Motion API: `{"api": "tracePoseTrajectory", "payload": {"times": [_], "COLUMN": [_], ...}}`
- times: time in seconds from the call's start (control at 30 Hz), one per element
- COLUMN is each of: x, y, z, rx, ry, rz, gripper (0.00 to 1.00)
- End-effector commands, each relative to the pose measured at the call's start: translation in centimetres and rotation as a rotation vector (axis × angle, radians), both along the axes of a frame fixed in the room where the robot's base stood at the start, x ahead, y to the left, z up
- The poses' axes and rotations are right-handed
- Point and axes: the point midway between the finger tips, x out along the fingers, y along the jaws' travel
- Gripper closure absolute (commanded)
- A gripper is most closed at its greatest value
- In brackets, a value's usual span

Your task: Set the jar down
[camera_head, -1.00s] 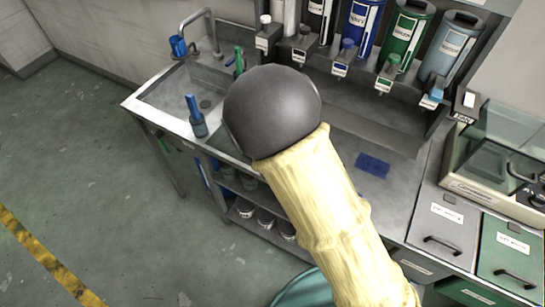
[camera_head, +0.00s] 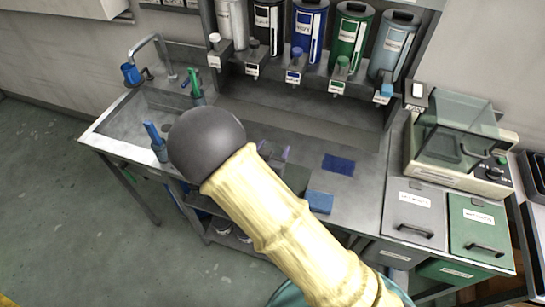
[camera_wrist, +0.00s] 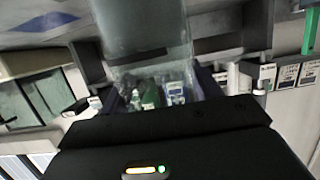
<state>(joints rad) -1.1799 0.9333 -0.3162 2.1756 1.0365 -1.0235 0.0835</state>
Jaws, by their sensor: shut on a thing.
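A clear, see-through jar (camera_wrist: 145,30) stands out in the wrist view, between the two fingers of my gripper (camera_wrist: 160,88). My gripper is shut on it. Bottles and labels behind show through the glass. In the head view my own arm covers most of the gripper, and only purplish finger parts (camera_head: 275,151) show beyond it, over the worktop. I cannot make out the jar clearly there. I cannot tell whether the jar's base touches anything.
The steel worktop (camera_head: 360,195) has a dark blue mat (camera_head: 338,165) and a blue block (camera_head: 320,202). A sink (camera_head: 125,128) is at left, several coloured dispensers (camera_head: 308,30) at the back. A lidded machine (camera_head: 455,140) and grey (camera_head: 414,213) and green (camera_head: 482,228) bins are at right.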

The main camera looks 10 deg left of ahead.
Motion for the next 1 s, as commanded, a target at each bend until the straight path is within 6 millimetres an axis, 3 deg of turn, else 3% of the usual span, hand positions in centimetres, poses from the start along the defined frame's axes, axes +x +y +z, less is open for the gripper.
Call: {"api": "tracePoseTrajectory", "payload": {"times": [0.17,0.5,0.9,0.93,1.0], "x": [0.0,0.0,0.0,0.0,0.0], "y": [0.0,-0.1,0.0,0.0,0.0], "z": [-0.3,-3.9,-4.5,-4.5,-4.4], "rx": [-0.001,-0.001,0.001,0.0,0.0], "ry": [-0.001,-0.002,-0.002,0.0,0.0], "rz": [-0.001,-0.001,-0.001,0.0,0.0], "gripper": [0.79,0.79,0.79,0.35,0.21]}}
